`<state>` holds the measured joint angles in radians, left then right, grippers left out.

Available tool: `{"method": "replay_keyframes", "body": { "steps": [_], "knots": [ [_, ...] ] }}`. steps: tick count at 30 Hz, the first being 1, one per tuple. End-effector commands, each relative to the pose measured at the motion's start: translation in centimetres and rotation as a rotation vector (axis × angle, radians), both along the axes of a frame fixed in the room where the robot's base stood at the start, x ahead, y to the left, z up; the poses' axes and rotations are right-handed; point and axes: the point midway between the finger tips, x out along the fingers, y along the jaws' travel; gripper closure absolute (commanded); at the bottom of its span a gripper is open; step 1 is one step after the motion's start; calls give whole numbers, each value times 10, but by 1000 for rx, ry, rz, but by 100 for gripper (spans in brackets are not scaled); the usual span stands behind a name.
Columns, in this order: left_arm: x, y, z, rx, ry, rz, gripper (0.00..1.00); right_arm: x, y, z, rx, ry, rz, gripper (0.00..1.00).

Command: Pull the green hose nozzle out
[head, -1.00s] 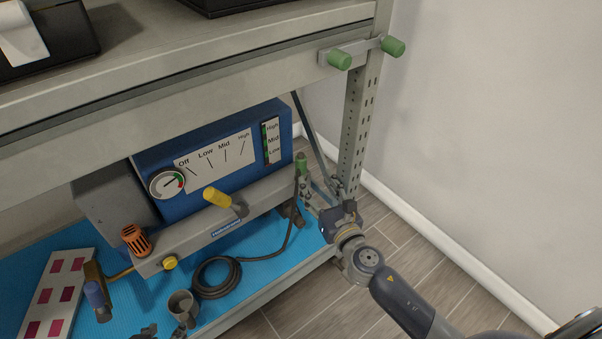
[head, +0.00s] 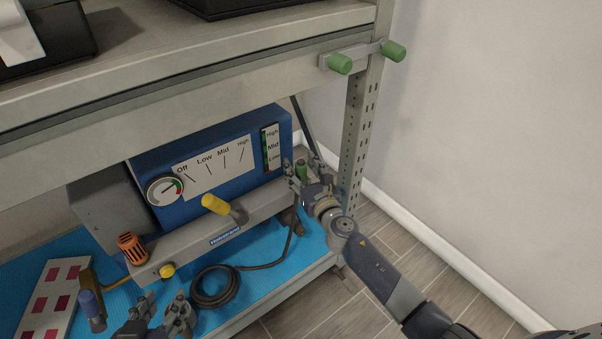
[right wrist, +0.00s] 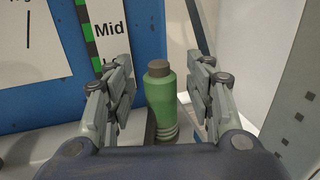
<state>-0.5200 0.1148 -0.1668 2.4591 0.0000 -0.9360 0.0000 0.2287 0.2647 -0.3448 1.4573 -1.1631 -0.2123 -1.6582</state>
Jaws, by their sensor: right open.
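The green hose nozzle (head: 301,169) stands upright at the right end of the grey front rail of the blue unit. In the right wrist view the nozzle (right wrist: 161,100) shows a dark cap and a ribbed lower part. My right gripper (head: 302,165) is open, with one finger on each side of the nozzle; the right wrist view shows gaps between the nozzle and both fingers (right wrist: 160,90). The nozzle's lowest part is hidden. A dark hose (head: 215,287) lies coiled on the blue mat. My left gripper (head: 163,305) is open and low at the front.
The blue unit (head: 215,165) carries a dial, a yellow handle (head: 216,205) and an orange knob (head: 132,248). A perforated rack post (head: 352,150) stands just right of my right gripper. The upper shelf (head: 200,75) hangs above. The floor right of the rack is clear.

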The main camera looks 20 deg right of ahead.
Motion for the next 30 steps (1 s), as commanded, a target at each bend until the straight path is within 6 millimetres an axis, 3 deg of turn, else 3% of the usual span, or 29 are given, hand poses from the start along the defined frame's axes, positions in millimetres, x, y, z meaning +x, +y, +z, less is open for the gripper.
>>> {"method": "replay_keyframes", "body": {
  "steps": [8, 14, 30],
  "knots": [
    [2, -1, 2, -3, -12, -1, 60, 2, 0, 0, 0, 1, 0, 53],
    [2, -1, 2, -3, -11, -1, 60, 2, 0, 0, 0, 1, 0, 98],
    [-3, 1, -2, 6, 24, 1, 60, 2, 0, 3, 0, 0, 0, 100]
  ]
}}
